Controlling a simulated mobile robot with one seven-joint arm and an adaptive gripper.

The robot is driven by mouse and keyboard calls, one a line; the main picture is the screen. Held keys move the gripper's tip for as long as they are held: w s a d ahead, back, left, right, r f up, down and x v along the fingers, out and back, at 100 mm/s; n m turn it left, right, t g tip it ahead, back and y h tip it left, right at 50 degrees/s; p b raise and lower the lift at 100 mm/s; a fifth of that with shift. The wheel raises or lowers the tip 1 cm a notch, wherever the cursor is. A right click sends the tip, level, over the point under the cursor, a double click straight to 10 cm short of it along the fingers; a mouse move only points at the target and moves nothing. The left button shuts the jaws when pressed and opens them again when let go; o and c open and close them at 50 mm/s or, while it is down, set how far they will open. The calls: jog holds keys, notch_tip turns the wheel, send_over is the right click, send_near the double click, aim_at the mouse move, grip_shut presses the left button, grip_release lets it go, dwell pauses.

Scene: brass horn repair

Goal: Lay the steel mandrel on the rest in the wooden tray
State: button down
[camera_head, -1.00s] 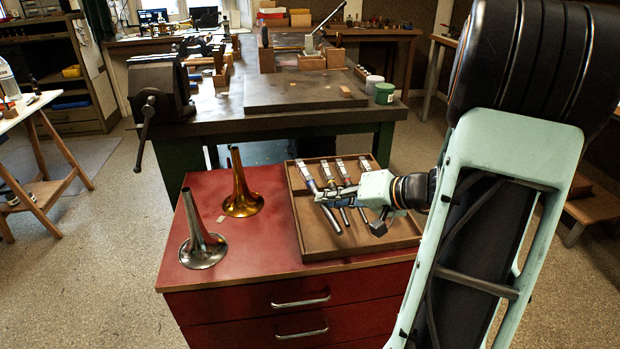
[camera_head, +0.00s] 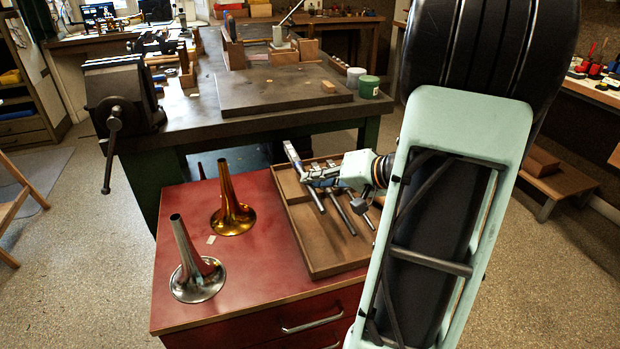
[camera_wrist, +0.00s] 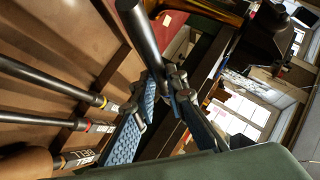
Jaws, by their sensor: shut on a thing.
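My gripper (camera_head: 312,178) is shut on a steel mandrel (camera_head: 296,163), a grey bar with a thinner rod end. It is held tilted above the left part of the wooden tray (camera_head: 326,270). In the wrist view, the dark rod (camera_wrist: 145,42) runs between the jaws with blue pads (camera_wrist: 160,90). More rods lie in the tray (camera_head: 338,212); the wrist view shows their dark shafts (camera_wrist: 45,128) and labelled ends. My gripper and arm hide the tray's right part. I cannot clearly make out the rest.
The tray is on a red cabinet (camera_head: 185,330). A brass bell flare (camera_head: 232,205) and a silver one (camera_head: 193,270) stand to its left. Behind is a bench (camera_head: 200,128) with a vise (camera_head: 120,95) and a green tub (camera_head: 368,87).

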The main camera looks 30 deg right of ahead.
jog(key=shift+s+f+b, duration=0.1)
jog(key=shift+s+b, duration=0.05)
jog(key=shift+b, duration=0.75)
notch_tip(320, 180, down, 4)
jog(key=b, duration=0.6)
jog(key=shift+f, duration=0.25)
jog(key=shift+b, duration=1.5)
dwell(1.0)
jog(key=shift+f, duration=0.15)
jog(key=shift+f+b, duration=1)
jog(key=shift+b, duration=0.45)
jog(key=shift+f+b, duration=0.45)
jog(key=shift+f, duration=0.45)
